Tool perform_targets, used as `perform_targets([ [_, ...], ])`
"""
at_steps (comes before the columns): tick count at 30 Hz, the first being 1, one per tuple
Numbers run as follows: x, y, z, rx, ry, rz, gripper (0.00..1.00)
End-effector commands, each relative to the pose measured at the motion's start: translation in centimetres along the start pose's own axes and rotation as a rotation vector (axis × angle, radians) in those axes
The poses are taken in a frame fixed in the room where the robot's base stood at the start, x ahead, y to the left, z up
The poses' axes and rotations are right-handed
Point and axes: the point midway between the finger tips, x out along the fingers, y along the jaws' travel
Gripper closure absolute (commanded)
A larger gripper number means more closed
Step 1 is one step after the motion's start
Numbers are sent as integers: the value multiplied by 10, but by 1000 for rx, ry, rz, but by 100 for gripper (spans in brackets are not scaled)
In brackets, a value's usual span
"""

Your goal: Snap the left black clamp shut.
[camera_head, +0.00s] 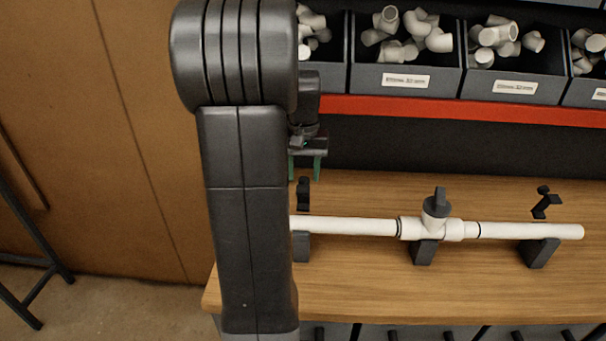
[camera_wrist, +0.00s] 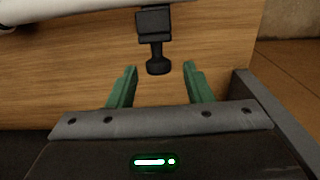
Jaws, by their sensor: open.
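The left black clamp (camera_head: 303,194) stands up behind the white pipe (camera_head: 345,225), near the pipe's left part, and looks open. In the wrist view the clamp's arm (camera_wrist: 156,38) ends in a dark rounded knob. My gripper (camera_head: 304,170) hangs above and just behind the clamp, open, with green fingers. In the wrist view my gripper (camera_wrist: 160,70) has the knob centred in the gap between its fingertips, with no contact visible. My arm hides the pipe's left end and part of the left support block (camera_head: 300,246) in the head view.
A right black clamp (camera_head: 543,202) stands open behind its support (camera_head: 538,252). Bins of fittings (camera_head: 405,80) sit above a red rail (camera_head: 430,108) at the back.

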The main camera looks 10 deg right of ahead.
Motion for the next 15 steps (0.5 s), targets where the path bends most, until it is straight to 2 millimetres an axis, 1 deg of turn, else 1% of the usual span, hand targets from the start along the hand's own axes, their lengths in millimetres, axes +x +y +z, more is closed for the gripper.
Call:
perform_targets([
  [3, 10, 0, 0, 0, 0, 0, 54],
  [6, 13, 0, 0, 0, 1, 0, 54],
  [13, 14, 0, 0, 0, 1, 0, 54],
  [14, 14, 0, 0, 0, 1, 0, 56],
  [15, 14, 0, 0, 0, 1, 0, 64],
])
